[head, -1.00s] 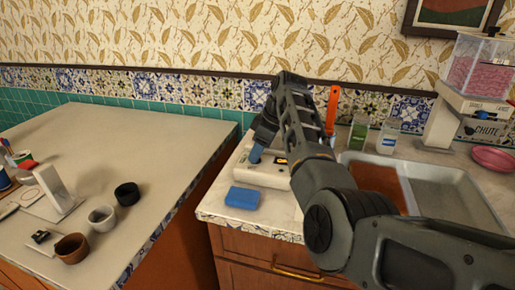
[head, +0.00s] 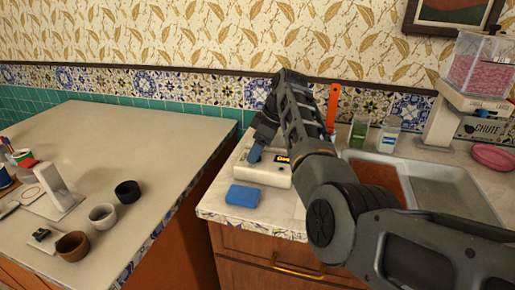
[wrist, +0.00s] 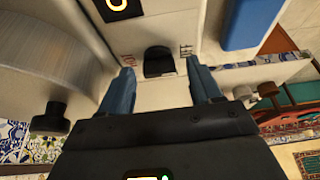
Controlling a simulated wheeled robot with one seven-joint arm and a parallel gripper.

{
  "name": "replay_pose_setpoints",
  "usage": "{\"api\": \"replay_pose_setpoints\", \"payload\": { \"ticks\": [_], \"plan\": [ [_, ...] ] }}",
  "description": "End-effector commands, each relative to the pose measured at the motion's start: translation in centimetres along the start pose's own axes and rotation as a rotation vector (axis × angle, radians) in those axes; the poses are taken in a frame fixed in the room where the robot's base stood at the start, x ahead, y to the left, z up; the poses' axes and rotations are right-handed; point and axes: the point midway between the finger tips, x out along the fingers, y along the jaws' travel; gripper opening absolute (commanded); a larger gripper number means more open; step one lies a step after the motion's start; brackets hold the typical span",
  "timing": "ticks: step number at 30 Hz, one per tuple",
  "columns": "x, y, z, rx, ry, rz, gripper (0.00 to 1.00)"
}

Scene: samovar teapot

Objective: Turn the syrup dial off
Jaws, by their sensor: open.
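A small black dial (wrist: 158,62) sits on the white face of a machine in the wrist view, with small lettering on both sides of it; the right one looks like OFF. My gripper (wrist: 158,80) is open, with one blue finger to each side of the dial. I cannot tell whether either finger touches it. In the head view my gripper (head: 255,153) is above the white machine base (head: 265,174), and my arm hides much of the machine and the dial.
A blue block (head: 242,196) lies on the counter in front of the machine. A second black knob (wrist: 50,118) shows at left in the wrist view. An orange upright (head: 332,105), jars (head: 387,135) and a sink (head: 450,190) are to the right. Cups (head: 102,216) stand on the left counter.

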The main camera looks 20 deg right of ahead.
Motion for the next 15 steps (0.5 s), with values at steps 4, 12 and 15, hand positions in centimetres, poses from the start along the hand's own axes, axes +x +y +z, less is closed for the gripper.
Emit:
{"api": "replay_pose_setpoints", "payload": {
  "ticks": [4, 12, 15],
  "plan": [
    [-0.1, 0.0, 0.0, 0.001, 0.0, 0.001, 0.64],
    [-3.3, 0.1, 0.0, 0.002, 0.001, 0.004, 0.64],
    [-4.9, 0.1, 0.1, 0.001, 0.001, 0.005, 0.64]
  ]
}}
